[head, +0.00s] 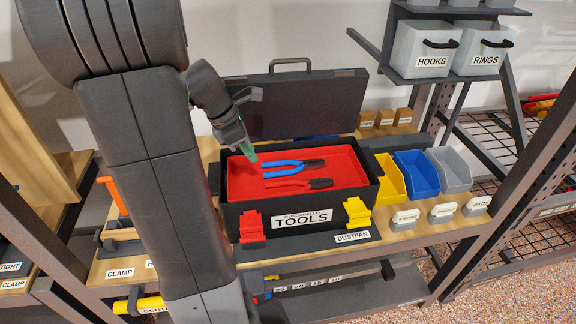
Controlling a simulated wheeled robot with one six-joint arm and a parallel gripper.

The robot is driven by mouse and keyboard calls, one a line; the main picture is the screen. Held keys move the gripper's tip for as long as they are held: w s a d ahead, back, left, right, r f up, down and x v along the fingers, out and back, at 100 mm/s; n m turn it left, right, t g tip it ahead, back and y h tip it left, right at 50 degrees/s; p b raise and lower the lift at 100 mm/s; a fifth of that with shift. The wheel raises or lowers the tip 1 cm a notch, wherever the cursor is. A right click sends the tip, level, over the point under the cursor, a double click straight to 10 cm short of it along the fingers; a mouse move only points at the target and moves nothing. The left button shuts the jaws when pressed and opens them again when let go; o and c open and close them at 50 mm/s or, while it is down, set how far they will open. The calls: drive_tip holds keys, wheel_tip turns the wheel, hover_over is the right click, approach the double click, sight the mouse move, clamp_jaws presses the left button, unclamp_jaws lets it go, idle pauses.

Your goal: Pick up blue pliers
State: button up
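The blue pliers (284,170) lie in the red-lined tray of the black toolbox (232,223). Their blue handles point left and their dark jaws point right. A second pair of pliers with red handles (285,184) lies just in front of them, roughly parallel. My gripper (250,154), with green fingertips, is above the back left of the tray, to the left of and behind the blue handles. It appears apart from the pliers. The fingers are small and seen side-on, so their opening cannot be made out.
The toolbox lid (305,105) stands open behind the tray. Yellow (391,178), blue (417,174) and grey (449,170) bins stand to the right. Red (251,226) and yellow (357,212) latches are on the box front. Shelf posts flank the bench.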

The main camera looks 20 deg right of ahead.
sight(268, 172)
drive_tip(key=x, duration=0.3)
drive_tip(key=shift+w+d+f, duration=0.1)
drive_tip(key=shift+f, duration=0.25)
drive_tip(key=shift+d+b+x, duration=0.15)
drive_tip(key=shift+b+x, duration=0.05)
drive_tip(key=shift+x, duration=1.15)
drive_tip(key=shift+d+b+x, duration=0.15)
drive_tip(key=shift+b+x, duration=0.05)
drive_tip(key=shift+x, duration=1.15)
drive_tip(key=shift+r, duration=0.15)
drive_tip(key=shift+c, duration=0.5)
clamp_jaws()
